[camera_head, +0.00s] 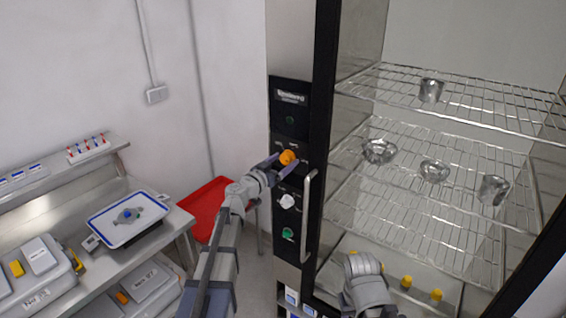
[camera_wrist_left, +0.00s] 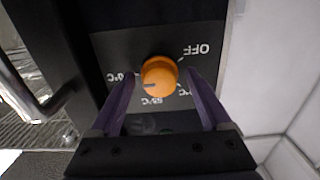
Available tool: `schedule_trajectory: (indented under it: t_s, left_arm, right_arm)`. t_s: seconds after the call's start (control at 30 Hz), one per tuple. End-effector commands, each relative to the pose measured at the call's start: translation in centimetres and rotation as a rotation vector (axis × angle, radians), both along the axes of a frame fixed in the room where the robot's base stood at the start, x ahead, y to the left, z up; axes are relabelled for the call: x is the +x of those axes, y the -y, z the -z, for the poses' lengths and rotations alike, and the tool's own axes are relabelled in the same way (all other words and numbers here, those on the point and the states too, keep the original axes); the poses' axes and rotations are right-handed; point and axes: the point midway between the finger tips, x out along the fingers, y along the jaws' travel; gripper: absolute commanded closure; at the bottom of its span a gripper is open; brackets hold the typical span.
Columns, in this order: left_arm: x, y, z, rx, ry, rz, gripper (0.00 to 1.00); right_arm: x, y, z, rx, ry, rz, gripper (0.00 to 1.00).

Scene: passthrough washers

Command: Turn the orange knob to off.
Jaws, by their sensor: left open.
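The orange knob (camera_head: 288,157) is on the black control panel at the left of the steel cabinet. In the left wrist view the knob (camera_wrist_left: 159,76) has a dark mark on its left side, pointing left, away from the printed OFF label at the upper right. Temperature labels sit around the knob, partly hidden. My left gripper (camera_head: 274,166) is at the knob in the head view. In the wrist view its purple fingers (camera_wrist_left: 162,82) are open, one on each side of the knob, with gaps showing. Part of my right arm shows low in the head view; its fingers are not clear.
A white knob (camera_head: 287,201) and a green button (camera_head: 287,233) are below on the panel. A vertical door handle (camera_head: 307,215) stands just right of them. Wire shelves (camera_head: 450,195) hold metal cups and bowls. A red tray (camera_head: 212,205) and a steel bench are left.

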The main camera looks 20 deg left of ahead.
Motion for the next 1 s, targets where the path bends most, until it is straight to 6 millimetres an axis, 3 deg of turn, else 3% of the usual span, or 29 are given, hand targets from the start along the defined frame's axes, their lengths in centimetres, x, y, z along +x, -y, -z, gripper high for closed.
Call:
schedule_trajectory:
  t_s: [0.07, 0.13, 0.8, 1.0]
  left_arm:
    - [-0.05, -0.01, 0.00, 0.000, 0.000, 0.000, 0.19]
    - [-0.05, -0.02, 0.00, 0.000, 0.000, 0.000, 0.25]
    - [0.02, -0.05, -0.02, -0.001, 0.000, -0.001, 1.00]
    - [0.05, -0.06, -0.02, -0.012, -0.003, -0.001, 1.00]
  right_arm:
    - [0.00, 0.00, 0.00, 0.000, 0.000, 0.000, 0.50]
    - [0.00, 0.00, 0.00, 0.000, 0.000, 0.000, 0.50]
    - [0.00, 0.00, -0.01, 0.000, 0.000, 0.000, 0.50]
    - [0.00, 0.00, -0.01, 0.000, 0.000, 0.000, 0.50]
